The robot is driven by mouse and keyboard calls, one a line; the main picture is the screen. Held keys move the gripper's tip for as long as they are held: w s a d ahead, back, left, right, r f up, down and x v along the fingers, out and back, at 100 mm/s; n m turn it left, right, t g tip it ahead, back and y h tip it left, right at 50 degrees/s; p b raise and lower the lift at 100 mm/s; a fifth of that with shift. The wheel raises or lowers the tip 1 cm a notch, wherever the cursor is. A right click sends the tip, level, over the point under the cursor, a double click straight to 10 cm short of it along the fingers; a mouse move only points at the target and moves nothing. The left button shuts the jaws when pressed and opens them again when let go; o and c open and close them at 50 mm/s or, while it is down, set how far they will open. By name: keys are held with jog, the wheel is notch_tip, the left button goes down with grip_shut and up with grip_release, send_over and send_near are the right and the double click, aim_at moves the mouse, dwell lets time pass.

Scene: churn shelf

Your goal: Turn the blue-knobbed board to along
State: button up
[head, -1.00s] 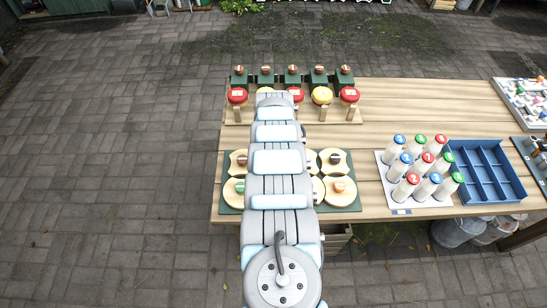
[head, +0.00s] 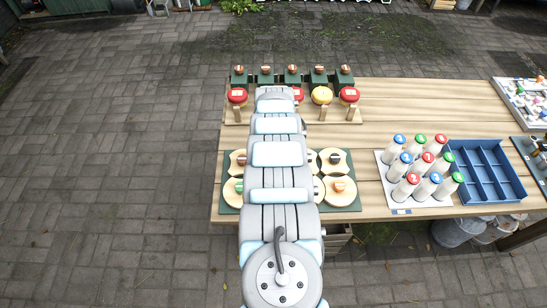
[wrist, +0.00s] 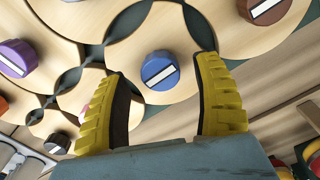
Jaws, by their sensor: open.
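The blue-knobbed board is a pale wooden disc with curved cut-outs, and its blue knob (wrist: 160,70) carries a white stripe that slants up to the right in the wrist view. My gripper (wrist: 160,78) has two yellow ribbed fingers, open, one on each side of the blue knob with gaps to it. How far the fingertips are above the board cannot be told. In the head view my arm hides the gripper and the blue knob.
Neighbouring boards have a purple knob (wrist: 18,57), a brown knob (wrist: 265,10) and an orange knob (head: 340,186). Red and yellow round knobs (head: 321,96) stand behind. White cylinders with coloured caps (head: 409,179) and a blue divided tray (head: 487,170) are to the right.

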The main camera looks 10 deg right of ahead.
notch_tip(320, 180, up, 11)
dwell(0.7)
jog(key=shift+f, duration=0.1)
jog(key=shift+a, duration=0.15)
dwell(0.3)
